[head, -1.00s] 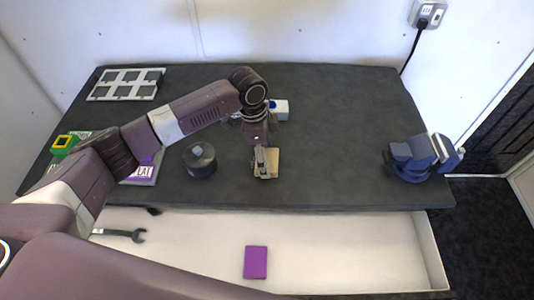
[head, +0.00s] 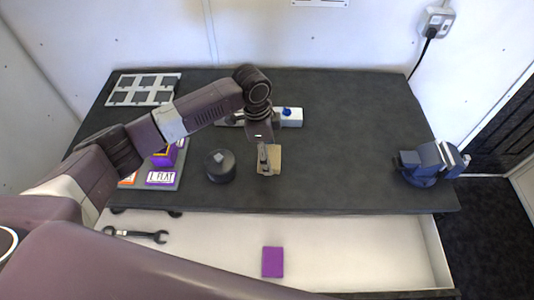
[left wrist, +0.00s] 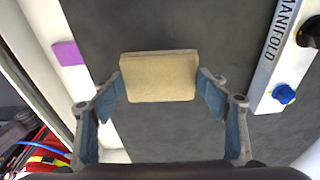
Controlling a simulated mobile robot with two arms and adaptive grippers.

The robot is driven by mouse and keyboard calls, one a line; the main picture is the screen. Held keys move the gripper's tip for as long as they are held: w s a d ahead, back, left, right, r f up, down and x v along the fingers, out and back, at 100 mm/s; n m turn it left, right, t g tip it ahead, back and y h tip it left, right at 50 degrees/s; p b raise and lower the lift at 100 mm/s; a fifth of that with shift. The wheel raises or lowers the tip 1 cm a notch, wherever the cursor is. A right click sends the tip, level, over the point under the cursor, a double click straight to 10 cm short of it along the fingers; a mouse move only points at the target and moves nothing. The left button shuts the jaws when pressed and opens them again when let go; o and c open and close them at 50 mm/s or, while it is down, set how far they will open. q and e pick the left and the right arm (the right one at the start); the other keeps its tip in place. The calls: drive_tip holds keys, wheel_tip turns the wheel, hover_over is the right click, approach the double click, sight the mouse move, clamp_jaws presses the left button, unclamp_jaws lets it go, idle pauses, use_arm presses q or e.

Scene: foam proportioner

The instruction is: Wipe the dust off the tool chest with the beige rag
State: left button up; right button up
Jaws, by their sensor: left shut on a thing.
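The beige rag (head: 275,160), a folded flat pad, is in my left gripper (head: 264,160) over the dark top of the chest (head: 345,140), near the front middle. In the left wrist view, the rag (left wrist: 158,76) sits between the two blue-padded fingers (left wrist: 168,98), which are shut on it. I cannot tell whether the rag touches the top. No dust shows clearly on the chest. My right gripper is out of view.
A dark round pot (head: 220,165) stands left of the rag, and a white manifold (head: 291,117) lies behind it. A blue vise (head: 430,162) is at the right. The open front drawer holds a purple block (head: 272,262) and wrench (head: 135,235). The top's right half is mostly clear.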

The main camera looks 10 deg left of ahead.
use_arm(q)
drive_tip(key=shift+a+r+p, duration=0.1)
drive_tip(key=shift+r+p, duration=0.2)
drive_tip(key=shift+r, duration=0.4)
drive_tip(key=shift+a+r, duration=0.1)
drive_tip(key=shift+r, duration=0.65)
drive_tip(key=shift+s+r, duration=0.1)
drive_tip(key=shift+r, duration=0.15)
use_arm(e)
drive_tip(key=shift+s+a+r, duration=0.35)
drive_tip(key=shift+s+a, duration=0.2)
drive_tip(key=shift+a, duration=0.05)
use_arm(q)
drive_tip(key=shift+f, duration=0.1)
